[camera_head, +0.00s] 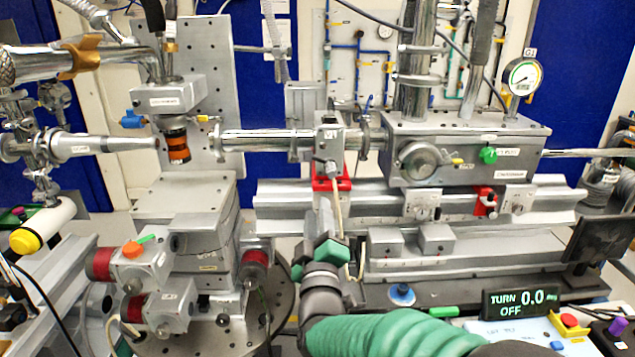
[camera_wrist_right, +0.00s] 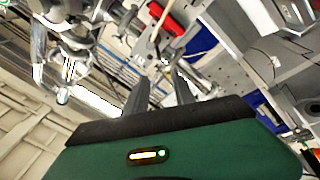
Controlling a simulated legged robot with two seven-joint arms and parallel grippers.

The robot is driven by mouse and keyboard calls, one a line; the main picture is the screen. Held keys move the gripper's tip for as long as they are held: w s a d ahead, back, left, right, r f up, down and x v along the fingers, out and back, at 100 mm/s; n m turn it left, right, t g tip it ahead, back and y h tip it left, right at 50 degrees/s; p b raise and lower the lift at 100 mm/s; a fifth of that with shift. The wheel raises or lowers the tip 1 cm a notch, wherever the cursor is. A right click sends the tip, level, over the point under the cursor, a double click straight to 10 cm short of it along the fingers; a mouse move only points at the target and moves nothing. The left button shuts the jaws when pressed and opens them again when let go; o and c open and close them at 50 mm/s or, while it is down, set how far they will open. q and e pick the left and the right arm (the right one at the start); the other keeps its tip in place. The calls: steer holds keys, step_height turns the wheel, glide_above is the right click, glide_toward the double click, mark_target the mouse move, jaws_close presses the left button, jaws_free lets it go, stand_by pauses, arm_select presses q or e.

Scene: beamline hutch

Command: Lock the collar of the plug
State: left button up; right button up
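A small grey plug with a silver collar (camera_head: 325,167) appears to sit on the front of the grey box (camera_head: 330,140) above the red block, with a pale cable (camera_head: 338,205) hanging from it. The collar's details are too small to tell. My right gripper (camera_head: 323,206) is just below and in front of the plug, pointing away from me. In the right wrist view its two dark fingers (camera_wrist_right: 159,82) stand apart with nothing held between them. Whether a fingertip touches the plug or its cable cannot be told. My left gripper is in neither view.
A red block (camera_head: 331,184) lies under the grey box. A rail (camera_head: 470,245) with grey blocks runs to the right. A stage with red knobs (camera_head: 100,263) stands left, and a pipe (camera_head: 265,140) crosses behind.

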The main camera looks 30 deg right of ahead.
mark_target(317, 161)
steer(key=x, duration=1.5)
steer(key=shift+d, duration=0.3)
steer(key=shift+w+r, duration=0.1)
steer(key=shift+w, duration=0.2)
steer(key=shift+c, duration=0.2)
jaws_close()
